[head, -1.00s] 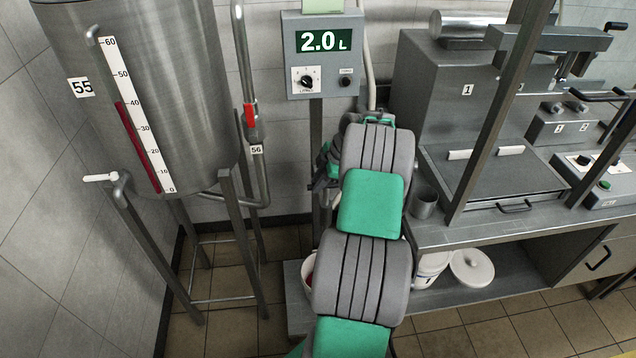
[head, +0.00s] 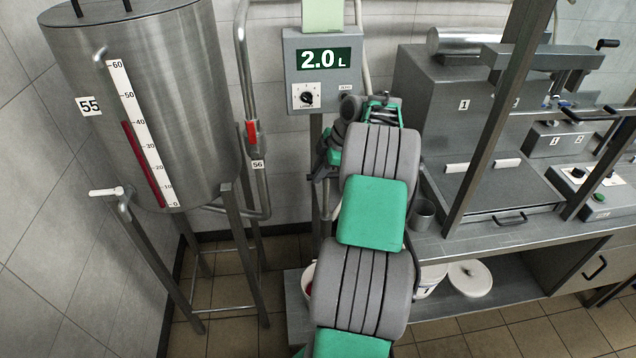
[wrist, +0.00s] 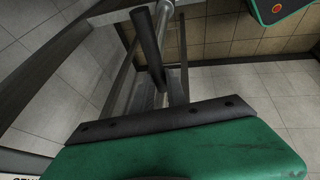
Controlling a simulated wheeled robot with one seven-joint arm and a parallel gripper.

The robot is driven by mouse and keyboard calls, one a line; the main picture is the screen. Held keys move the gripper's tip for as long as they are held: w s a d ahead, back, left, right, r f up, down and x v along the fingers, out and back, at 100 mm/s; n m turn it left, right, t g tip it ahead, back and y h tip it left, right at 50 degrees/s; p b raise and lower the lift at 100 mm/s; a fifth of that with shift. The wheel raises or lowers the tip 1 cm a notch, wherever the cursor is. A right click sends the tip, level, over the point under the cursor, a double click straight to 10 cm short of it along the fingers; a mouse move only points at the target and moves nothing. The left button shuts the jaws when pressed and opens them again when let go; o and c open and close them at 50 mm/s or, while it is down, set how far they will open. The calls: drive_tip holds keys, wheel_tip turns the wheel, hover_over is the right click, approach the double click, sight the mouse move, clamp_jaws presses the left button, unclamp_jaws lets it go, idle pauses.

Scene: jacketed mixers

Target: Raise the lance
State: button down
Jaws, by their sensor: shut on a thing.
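My gripper (wrist: 148,22) shows in the wrist view as a dark finger beyond the green wrist housing. It is shut on a slim grey metal rod, which I take as the lance (wrist: 166,12). The rod shows at the top edge beside the finger; its full length and the exact grip are hidden. In the head view my own arm covers most of the gripper and the rod, in front of the wall below the grey control box (head: 321,68). The box display reads 2.0 L.
A steel tank (head: 180,70) marked 55 stands on legs at left. A pipe with a red-handled valve (head: 252,132) runs beside it. At right is a steel bench (head: 480,238) with machines and an upright post. A white lid (head: 471,278) lies on its lower shelf.

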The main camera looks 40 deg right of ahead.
wheel_tip(320, 180, up, 6)
drive_tip(key=shift+r+p, duration=0.2)
drive_tip(key=shift+p, duration=1)
drive_tip(key=shift+w+r, duration=0.1)
drive_tip(key=shift+r, duration=0.1)
drive_tip(key=shift+d, duration=0.1)
drive_tip(key=c, duration=1.6)
unclamp_jaws()
drive_tip(key=shift+r, duration=0.1)
drive_tip(key=shift+o, duration=1.4)
drive_tip(key=p+v, duration=0.1)
drive_tip(key=v, duration=0.6)
drive_tip(key=shift+r, duration=0.25)
